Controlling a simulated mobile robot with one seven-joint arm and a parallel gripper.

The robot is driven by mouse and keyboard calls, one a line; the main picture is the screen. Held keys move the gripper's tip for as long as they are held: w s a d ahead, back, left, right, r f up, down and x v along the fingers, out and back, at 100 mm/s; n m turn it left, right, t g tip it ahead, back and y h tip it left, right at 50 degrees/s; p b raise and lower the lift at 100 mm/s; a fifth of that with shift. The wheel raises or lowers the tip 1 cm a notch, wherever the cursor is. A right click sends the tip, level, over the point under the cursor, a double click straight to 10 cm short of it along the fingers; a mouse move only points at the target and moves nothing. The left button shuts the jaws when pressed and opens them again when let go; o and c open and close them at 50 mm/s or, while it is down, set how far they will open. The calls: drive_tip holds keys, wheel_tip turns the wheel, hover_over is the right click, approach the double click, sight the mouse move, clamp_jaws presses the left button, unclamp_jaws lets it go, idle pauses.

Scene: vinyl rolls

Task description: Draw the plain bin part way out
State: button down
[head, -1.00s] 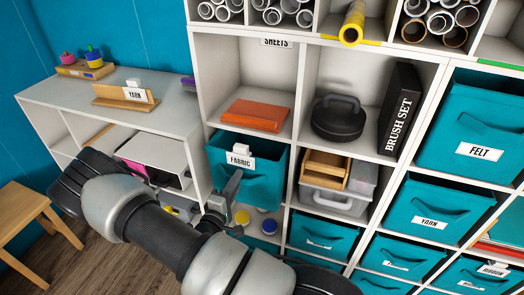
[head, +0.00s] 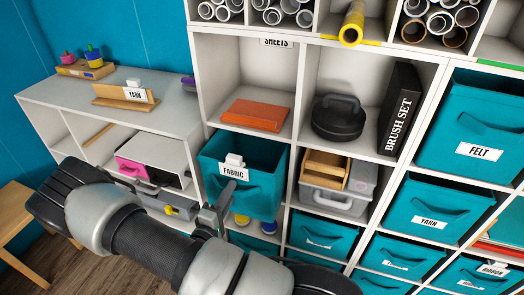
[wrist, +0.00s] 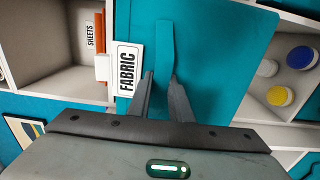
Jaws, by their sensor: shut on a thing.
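A teal fabric bin (head: 262,189) with a white FABRIC label (head: 233,171) sits in the shelf's left column, below an orange stack. It stands part way out of its cubby, open at the top, its front tipped slightly down. In the wrist view the bin (wrist: 215,50) fills the middle, with its strap handle (wrist: 166,45) running between my fingers. My gripper (head: 222,194) is shut on this handle; its fingertips (wrist: 161,80) show close on either side of it. No bin without a label is clear to see.
Jars with blue and yellow lids (wrist: 302,57) stand in the cubby below. A low white shelf (head: 150,98) adjoins on the left, with a pink-fronted box (head: 132,168) pulled out. A wooden stool (head: 18,225) stands on the floor at left.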

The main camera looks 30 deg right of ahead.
drive_tip(key=c, duration=1.5)
unclamp_jaws()
drive_tip(key=shift+c, duration=0.2)
drive_tip(key=shift+a, duration=0.1)
drive_tip(key=v, duration=0.9)
idle(0.4)
drive_tip(key=shift+r, duration=0.1)
idle(0.4)
